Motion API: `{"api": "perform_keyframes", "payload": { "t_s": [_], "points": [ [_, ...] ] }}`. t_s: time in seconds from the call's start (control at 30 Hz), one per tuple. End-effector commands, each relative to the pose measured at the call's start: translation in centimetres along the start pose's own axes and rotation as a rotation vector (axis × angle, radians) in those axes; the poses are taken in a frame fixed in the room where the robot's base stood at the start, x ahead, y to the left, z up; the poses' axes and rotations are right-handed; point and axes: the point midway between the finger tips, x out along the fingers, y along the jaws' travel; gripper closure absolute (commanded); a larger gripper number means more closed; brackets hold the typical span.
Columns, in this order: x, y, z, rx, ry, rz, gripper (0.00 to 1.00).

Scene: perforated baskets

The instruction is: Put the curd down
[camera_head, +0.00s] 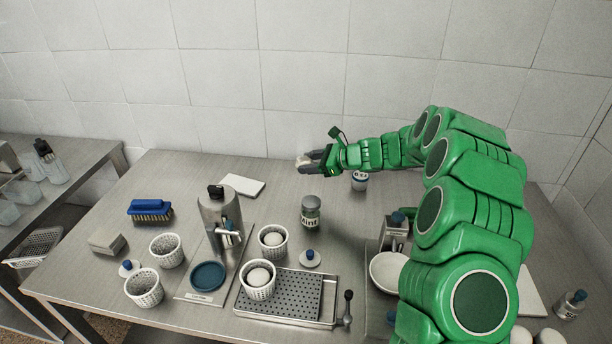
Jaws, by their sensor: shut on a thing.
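My gripper (312,159) is held above the back middle of the table, pointing left. It is shut on a small pale lump (302,162) that looks like curd; the fingers hide much of it. A white round curd (258,277) sits in the front perforated basket (258,292) at the left end of the drain tray. Another curd (271,240) sits in the basket (273,250) behind it. Two more white baskets, one at the left (166,252) and one at the front left (144,290), look empty.
A metal dispenser (216,210) stands left of centre by a blue disc (208,276). A labelled jar (311,213) stands below my gripper, and a white-and-blue jar (359,182) is to its right. A white bowl (388,272) is near my arm. Bare table lies left of the labelled jar.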

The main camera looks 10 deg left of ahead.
Motion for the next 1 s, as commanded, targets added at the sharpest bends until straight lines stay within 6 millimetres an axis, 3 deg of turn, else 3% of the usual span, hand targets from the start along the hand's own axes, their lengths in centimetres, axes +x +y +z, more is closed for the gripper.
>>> {"api": "perform_keyframes", "payload": {
  "t_s": [0.63,1.0],
  "points": [
    [4.6,-3.4,-4.7,0.001,0.002,0.002,0.79],
    [5.5,-4.1,-5.5,-0.001,0.000,0.000,0.79]
  ]
}}
